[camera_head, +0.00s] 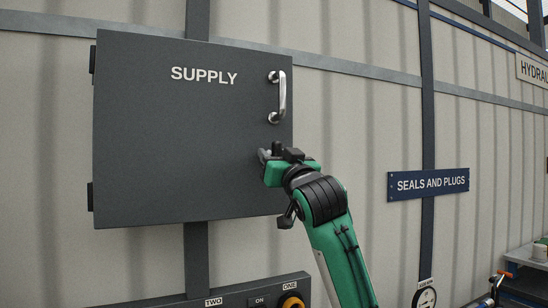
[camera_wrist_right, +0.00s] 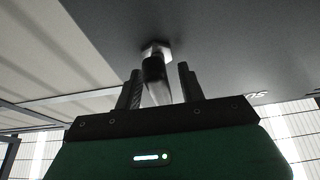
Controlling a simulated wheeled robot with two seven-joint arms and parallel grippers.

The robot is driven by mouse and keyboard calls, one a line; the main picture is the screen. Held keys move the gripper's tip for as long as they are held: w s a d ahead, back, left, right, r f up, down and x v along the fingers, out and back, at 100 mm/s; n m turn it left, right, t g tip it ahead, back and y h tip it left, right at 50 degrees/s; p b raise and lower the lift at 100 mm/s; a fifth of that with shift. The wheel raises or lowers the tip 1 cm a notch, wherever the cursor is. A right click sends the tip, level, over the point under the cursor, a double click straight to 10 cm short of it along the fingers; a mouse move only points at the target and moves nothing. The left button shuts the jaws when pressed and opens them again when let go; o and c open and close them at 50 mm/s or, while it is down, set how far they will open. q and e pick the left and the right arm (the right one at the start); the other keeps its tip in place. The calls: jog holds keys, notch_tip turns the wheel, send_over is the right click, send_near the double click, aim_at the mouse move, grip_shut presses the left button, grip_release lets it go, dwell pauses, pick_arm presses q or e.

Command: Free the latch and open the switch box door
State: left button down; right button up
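The switch box door (camera_head: 170,140) is a dark grey panel marked SUPPLY and looks shut. A silver bar handle (camera_head: 283,97) stands upright near its upper right edge. Below it, a small metal latch (camera_head: 263,155) sits near the right edge, mostly hidden by my right gripper (camera_head: 272,156). In the right wrist view, the latch (camera_wrist_right: 155,72) has a bright hex base and a darker lever reaching between the fingers of my right gripper (camera_wrist_right: 159,74). The fingers are apart on either side of the lever, with a visible gap at the right finger. My left gripper is not in view.
Two dark hinges (camera_head: 91,196) are on the door's left side. A panel (camera_head: 240,293) with an orange-ringed knob is below the box. A SEALS AND PLUGS sign (camera_head: 428,184) and a gauge (camera_head: 425,298) are to the right. The wall left of the box is clear.

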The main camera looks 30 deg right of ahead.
jog(key=b+v, duration=0.4)
jog(key=v, duration=0.9)
jog(key=shift+w, duration=0.1)
